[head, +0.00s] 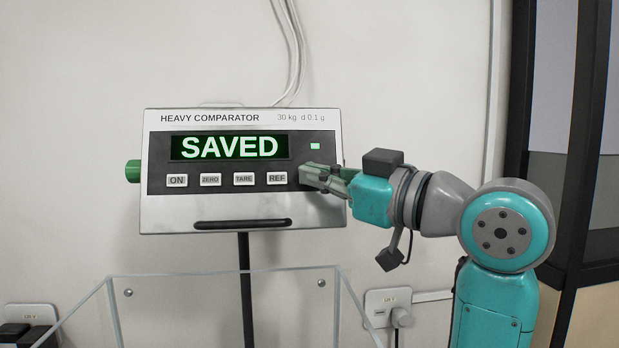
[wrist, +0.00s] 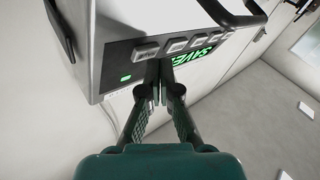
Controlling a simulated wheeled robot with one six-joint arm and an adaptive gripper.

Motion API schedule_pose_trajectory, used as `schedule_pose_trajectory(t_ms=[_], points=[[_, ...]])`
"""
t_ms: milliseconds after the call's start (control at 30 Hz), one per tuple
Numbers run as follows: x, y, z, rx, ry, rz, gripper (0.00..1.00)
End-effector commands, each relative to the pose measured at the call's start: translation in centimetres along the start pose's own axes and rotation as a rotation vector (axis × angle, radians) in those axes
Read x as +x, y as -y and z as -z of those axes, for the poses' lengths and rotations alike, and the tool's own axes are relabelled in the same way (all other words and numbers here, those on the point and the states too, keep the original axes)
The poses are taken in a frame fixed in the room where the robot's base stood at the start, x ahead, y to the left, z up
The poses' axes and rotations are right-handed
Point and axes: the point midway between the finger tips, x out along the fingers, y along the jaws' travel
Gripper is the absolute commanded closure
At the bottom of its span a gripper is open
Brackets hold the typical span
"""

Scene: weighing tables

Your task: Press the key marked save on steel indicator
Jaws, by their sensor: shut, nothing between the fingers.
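The steel indicator (head: 240,215), labelled HEAVY COMPARATOR, hangs before the wall on a dark post. Its green display (head: 229,147) reads SAVED. The keys ON, ZERO, TARE and REF (head: 277,178) show in a row below it. In the wrist view my gripper (wrist: 160,66) points at the panel beside the row of keys (wrist: 177,45). I cannot tell whether the tips touch a key.
A clear-walled box (head: 225,271) stands below and in front of the indicator. A green knob (head: 133,171) sticks out at the indicator's left side. A wall socket (head: 388,304) is below right, and a dark-framed cabinet or door (head: 560,150) stands at the far right.

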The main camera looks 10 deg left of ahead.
Motion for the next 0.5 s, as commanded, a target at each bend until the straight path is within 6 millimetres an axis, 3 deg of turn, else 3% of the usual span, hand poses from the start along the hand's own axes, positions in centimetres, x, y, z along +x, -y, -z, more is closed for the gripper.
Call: schedule_pose_trajectory(t_ms=[500], points=[[-0.65, 0.47, 0.49, -0.001, 0.000, 0.000, 1.00]])
